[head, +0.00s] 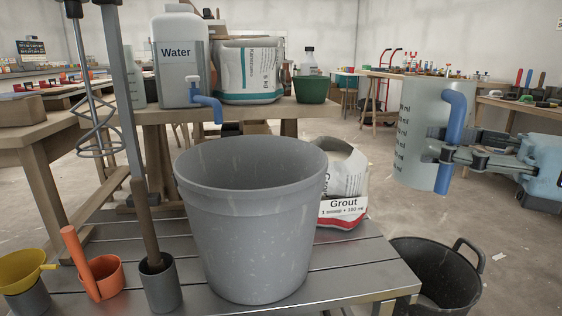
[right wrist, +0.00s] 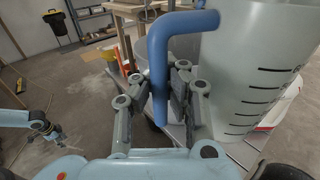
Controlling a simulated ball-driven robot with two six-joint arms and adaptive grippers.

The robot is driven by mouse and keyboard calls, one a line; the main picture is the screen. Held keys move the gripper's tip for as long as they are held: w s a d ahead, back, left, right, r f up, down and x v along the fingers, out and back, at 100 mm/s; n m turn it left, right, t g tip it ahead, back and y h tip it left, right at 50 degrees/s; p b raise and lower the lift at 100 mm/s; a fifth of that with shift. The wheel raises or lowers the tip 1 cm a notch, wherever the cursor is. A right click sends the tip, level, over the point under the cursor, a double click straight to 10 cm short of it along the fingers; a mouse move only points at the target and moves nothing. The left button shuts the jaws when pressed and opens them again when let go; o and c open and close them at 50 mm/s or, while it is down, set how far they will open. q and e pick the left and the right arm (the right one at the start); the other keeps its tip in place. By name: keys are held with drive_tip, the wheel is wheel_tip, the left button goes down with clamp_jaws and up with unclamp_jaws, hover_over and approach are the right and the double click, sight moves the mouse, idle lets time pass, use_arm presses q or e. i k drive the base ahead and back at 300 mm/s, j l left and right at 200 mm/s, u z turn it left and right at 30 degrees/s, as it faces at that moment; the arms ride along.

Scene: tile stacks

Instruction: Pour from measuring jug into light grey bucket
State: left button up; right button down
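The measuring jug (head: 415,130) is pale and translucent, with black scale marks and a blue handle. It hangs in the air right of the bucket in the head view, roughly upright. My right gripper (head: 447,149) is shut on its handle; the right wrist view shows the fingers (right wrist: 168,95) on both sides of the handle and the jug (right wrist: 255,75) beside them. Its contents are hidden. The light grey bucket (head: 250,235) stands upright on the slatted metal table; its visible inner wall is bare, its bottom hidden. What looks like my left gripper (right wrist: 45,128) is small at the right wrist view's left.
A grout bag (head: 345,190) stands behind the bucket's right side. A mixing stick in a grey cup (head: 160,285), an orange cup (head: 103,280) and a yellow funnel (head: 22,270) stand left. A black tub (head: 435,270) sits lower right. A water canister (head: 180,75) stands behind.

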sight(252, 203)
drive_tip(key=i+l+u, duration=0.15)
drive_tip(key=i, duration=0.25)
drive_tip(key=l+u, duration=0.1)
drive_tip(key=u, duration=0.95)
